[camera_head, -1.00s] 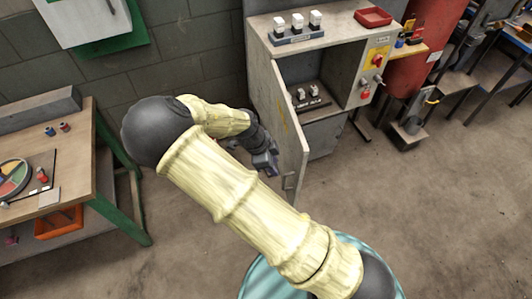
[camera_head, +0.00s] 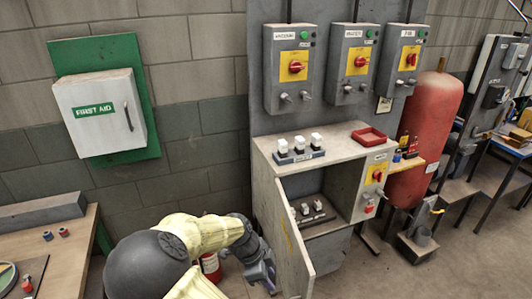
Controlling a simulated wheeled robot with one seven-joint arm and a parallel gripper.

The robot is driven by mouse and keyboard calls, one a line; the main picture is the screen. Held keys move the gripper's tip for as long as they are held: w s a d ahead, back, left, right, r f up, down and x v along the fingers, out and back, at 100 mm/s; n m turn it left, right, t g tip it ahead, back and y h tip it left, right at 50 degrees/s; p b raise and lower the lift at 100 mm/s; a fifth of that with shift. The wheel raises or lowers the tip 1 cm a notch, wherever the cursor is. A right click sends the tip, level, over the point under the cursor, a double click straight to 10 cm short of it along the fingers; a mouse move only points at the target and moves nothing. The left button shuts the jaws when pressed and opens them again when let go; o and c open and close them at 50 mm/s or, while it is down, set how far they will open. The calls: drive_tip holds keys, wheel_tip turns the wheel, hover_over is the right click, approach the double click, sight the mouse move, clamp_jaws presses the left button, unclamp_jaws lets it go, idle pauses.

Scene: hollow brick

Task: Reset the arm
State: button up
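My arm (camera_head: 165,262) reaches in from the bottom of the head view, in pale yellow sleeve sections with a dark grey joint. My gripper (camera_head: 264,274) is at the arm's end, low in the picture, just left of the open cabinet door (camera_head: 284,245). Its fingers are small and partly hidden, so I cannot tell whether they are open or shut, or whether they touch the door.
The grey cabinet (camera_head: 345,160) stands open, with white-topped items on its top and inside. A red tray (camera_head: 369,136) lies on top. A red cylinder (camera_head: 430,130) stands right of it. A wooden workbench (camera_head: 65,250) is at left, a first aid box (camera_head: 100,112) above. Floor at right is partly clear.

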drive_tip(key=s+d+r+n+t+y, duration=0.1)
drive_tip(key=s+d+r+n+y, duration=0.1)
drive_tip(key=s+d+r+n, duration=0.3)
drive_tip(key=s+d+r+n+t+y, duration=0.1)
drive_tip(key=s+d+r+n+y, duration=0.1)
drive_tip(key=s+d+r+n, duration=0.3)
drive_tip(key=d+r+n, duration=0.1)
drive_tip(key=d+n, duration=0.3)
drive_tip(key=n, duration=0.4)
drive_tip(key=shift+d+r+t, duration=0.15)
drive_tip(key=shift+d+t, duration=0.1)
drive_tip(key=shift+t, duration=0.05)
drive_tip(key=shift+w, duration=0.15)
drive_tip(key=shift+a, duration=0.1)
idle(1.0)
